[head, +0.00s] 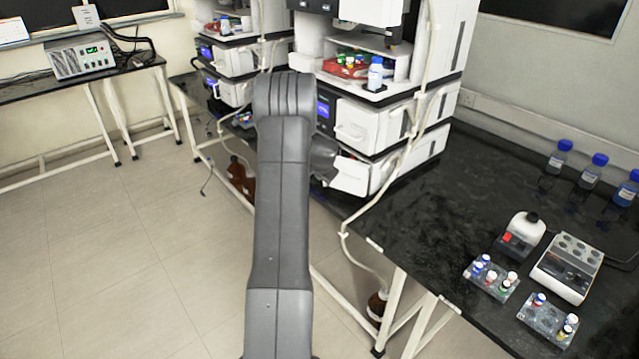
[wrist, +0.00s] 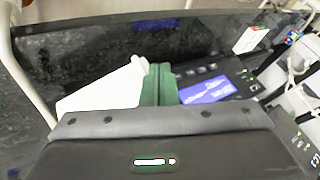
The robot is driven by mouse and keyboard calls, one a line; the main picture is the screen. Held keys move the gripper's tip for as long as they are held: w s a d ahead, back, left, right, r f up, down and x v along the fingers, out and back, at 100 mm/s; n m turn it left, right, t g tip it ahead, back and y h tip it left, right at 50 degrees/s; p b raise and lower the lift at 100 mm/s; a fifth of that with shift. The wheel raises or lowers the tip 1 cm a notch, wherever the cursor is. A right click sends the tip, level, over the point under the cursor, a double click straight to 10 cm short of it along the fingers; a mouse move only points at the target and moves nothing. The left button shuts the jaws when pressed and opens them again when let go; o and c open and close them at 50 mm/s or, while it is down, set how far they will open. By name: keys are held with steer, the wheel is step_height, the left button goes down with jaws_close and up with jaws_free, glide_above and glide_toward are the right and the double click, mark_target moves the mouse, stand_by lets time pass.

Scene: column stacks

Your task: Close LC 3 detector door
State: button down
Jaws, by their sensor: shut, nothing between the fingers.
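An open white door panel (head: 350,175) stands out from the lowest module of the near instrument stack (head: 385,125), beside my gripper (head: 323,158). In the wrist view the white door (wrist: 103,88) lies left of a green compartment (wrist: 157,86) and a lit blue screen (wrist: 208,90). My gripper (wrist: 165,122) spans the bottom of that view as a dark body, close to the door and screen. It is shut and empty; its fingertips are hard to make out. I cannot tell whether it touches the door. No label reading LC 3 is legible.
My arm hides part of the stacks in the head view. A second stack (head: 232,70) stands behind. The black bench (head: 440,220) holds blue-capped bottles (head: 592,170), vial racks (head: 490,278) and a small device (head: 568,268). Tubing (head: 405,150) hangs along the near stack. The floor (head: 120,250) at left is clear.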

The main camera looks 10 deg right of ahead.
steer(key=shift+w+d+m+g+h+b, duration=0.1)
steer(key=shift+w+d+m+h+b, duration=0.2)
steer(key=shift+w+d+m+b, duration=0.3)
steer(key=shift+w+d+m+g+h+b, duration=0.15)
steer(key=shift+w+d+m+h, duration=0.25)
steer(key=shift+w, duration=0.45)
steer(key=shift+w+d+m+g+h+b, duration=0.1)
steer(key=shift+w+d+m+h+b, duration=0.2)
steer(key=shift+w+m, duration=0.35)
